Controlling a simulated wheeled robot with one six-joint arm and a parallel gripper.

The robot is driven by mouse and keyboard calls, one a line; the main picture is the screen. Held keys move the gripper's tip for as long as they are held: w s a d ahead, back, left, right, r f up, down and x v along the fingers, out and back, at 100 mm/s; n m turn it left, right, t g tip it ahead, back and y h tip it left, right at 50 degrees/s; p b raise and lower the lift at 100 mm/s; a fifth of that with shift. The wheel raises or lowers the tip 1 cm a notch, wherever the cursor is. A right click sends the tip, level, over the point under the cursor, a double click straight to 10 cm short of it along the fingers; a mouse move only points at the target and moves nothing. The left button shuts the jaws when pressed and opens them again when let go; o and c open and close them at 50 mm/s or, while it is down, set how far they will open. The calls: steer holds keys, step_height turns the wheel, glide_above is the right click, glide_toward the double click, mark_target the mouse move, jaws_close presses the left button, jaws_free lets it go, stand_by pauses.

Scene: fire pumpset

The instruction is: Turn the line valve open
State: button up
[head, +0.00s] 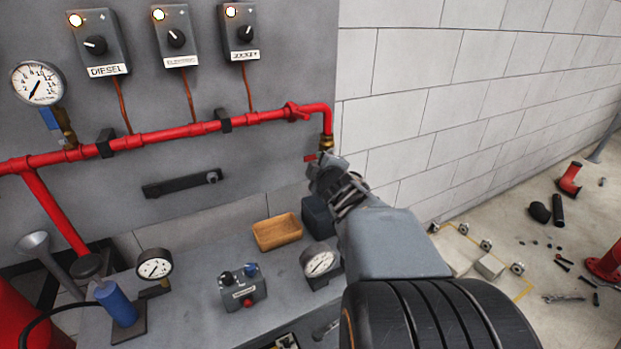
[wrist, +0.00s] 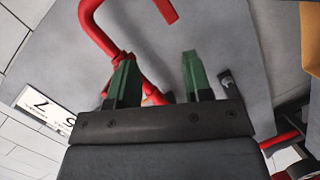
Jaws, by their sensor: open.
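A red pipe (head: 180,131) runs along the grey panel and bends down at its right end to a brass fitting (head: 327,142). A small red lever-like piece (head: 310,158) shows beside that fitting, partly hidden by my gripper (head: 322,168); I take it to be the line valve's handle. In the wrist view my gripper (wrist: 158,72) has its two green fingers spread, with nothing held. A red bar (wrist: 166,10) shows past the fingertips at the top, and the bent red pipe (wrist: 92,25) is to its left. Whether a finger touches the handle cannot be told.
A black bar (head: 182,183) is fixed to the panel at left. Below are a wooden tray (head: 277,232), a switch box (head: 243,288), a gauge (head: 319,262) and a blue cylinder (head: 117,304). A block wall (head: 430,110) stands at right; loose parts litter the floor.

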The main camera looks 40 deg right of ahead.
mark_target(314, 158)
steer(key=d+f+n+t+y+b, duration=0.3)
steer(key=d+f+n+b, duration=0.15)
steer(key=n, duration=0.25)
steer(key=w, duration=0.4)
steer(key=w+d, duration=0.1)
steer(key=w, duration=0.7)
steer(key=shift+w+d+r, duration=0.2)
steer(key=shift+w, duration=0.2)
steer(key=shift+c, duration=0.3)
jaws_close()
